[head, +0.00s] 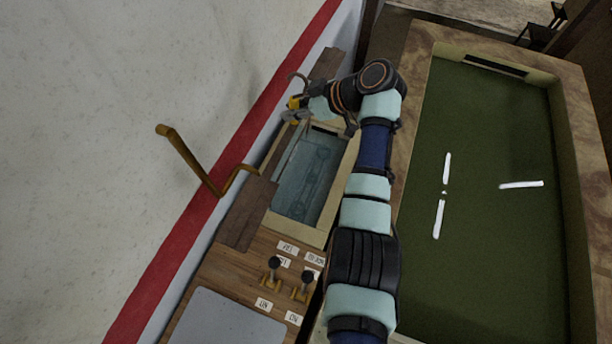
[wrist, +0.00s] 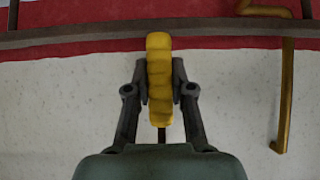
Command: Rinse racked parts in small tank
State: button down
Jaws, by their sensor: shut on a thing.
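My gripper (head: 296,114) is above the far left corner of the small tank (head: 282,217). In the wrist view my gripper (wrist: 159,88) is shut on a ribbed yellow handle (wrist: 158,62), one finger on each side. The yellow handle also shows in the head view (head: 293,103). The small tank holds blue-grey liquid (head: 300,192). Faint frame-like lines show in the liquid; I cannot tell whether they are a submerged rack or a reflection. What hangs below the handle is not clear.
A bent brass crank (head: 207,178) sticks out left of the small tank. Two levers (head: 274,264) (head: 307,280) with labels stand on the wooden panel in front. A red-striped wall (head: 175,255) runs along the left.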

jog(key=shift+r, duration=0.1)
jog(key=r+p, duration=0.3)
jog(key=r, duration=0.1)
jog(key=d+r+p, duration=0.1)
jog(key=r+p, duration=0.2)
jog(key=r, duration=0.2)
jog(key=r+p, duration=0.3)
jog(key=r, duration=0.1)
jog(key=shift+s+d+r, duration=0.3)
jog(key=shift+s+d, duration=0.05)
jog(key=shift+s, duration=0.05)
jog(key=shift+f, duration=0.1)
jog(key=shift+d, duration=0.1)
